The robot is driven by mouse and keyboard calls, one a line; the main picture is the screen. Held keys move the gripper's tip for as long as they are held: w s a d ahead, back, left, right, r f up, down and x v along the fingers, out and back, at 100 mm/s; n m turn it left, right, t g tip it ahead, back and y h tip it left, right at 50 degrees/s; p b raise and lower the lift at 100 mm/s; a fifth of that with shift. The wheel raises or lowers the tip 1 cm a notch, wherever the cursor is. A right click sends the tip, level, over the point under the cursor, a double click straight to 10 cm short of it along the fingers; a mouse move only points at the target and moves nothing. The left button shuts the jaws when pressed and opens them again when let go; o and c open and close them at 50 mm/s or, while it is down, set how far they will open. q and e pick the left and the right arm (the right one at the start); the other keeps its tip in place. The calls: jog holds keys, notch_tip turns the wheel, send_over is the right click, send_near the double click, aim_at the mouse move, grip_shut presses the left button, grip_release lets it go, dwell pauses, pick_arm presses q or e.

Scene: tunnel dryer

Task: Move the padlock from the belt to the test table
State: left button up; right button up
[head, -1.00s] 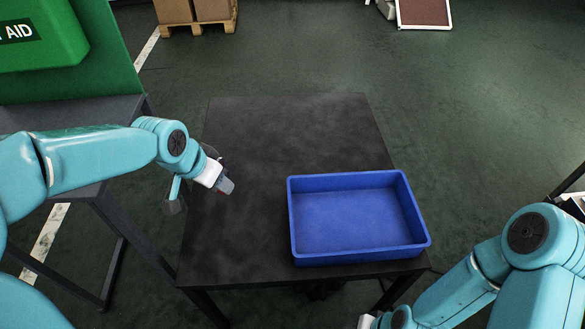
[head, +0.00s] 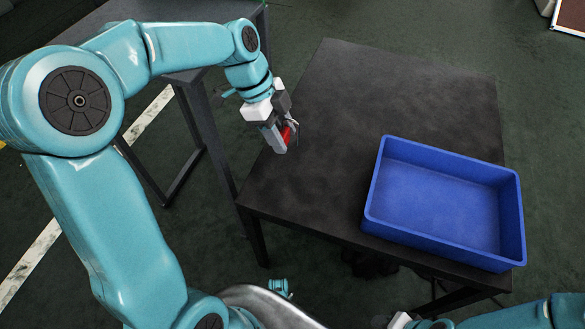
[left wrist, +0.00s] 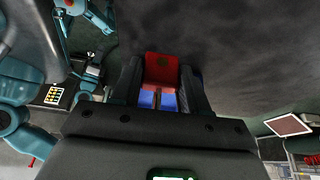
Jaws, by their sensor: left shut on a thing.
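My left gripper (head: 283,142) is shut on a red padlock (head: 288,133), which shows as a small red patch between the fingers. In the head view the gripper points down over the left edge of the black test table (head: 390,105). Its height above the tabletop is hard to tell. The fingers hide part of the padlock. The belt cannot be made out. My right gripper's fingers do not show; only a bit of that arm is at the bottom edge.
A blue tray (head: 441,165) stands on the near right part of the table. The tabletop behind and left of it is bare. A dark grey bench (head: 180,12) stands to the upper left, with a floor gap between it and the table.

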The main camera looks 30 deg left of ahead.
aim_at(289, 184)
pick_arm(q)
notch_tip(289, 184, down, 15)
jog(key=b, duration=0.3)
jog(key=shift+f+b, duration=0.1)
jog(key=shift+b, duration=0.3)
jog(key=shift+f, duration=0.1)
jog(key=o, duration=1.1)
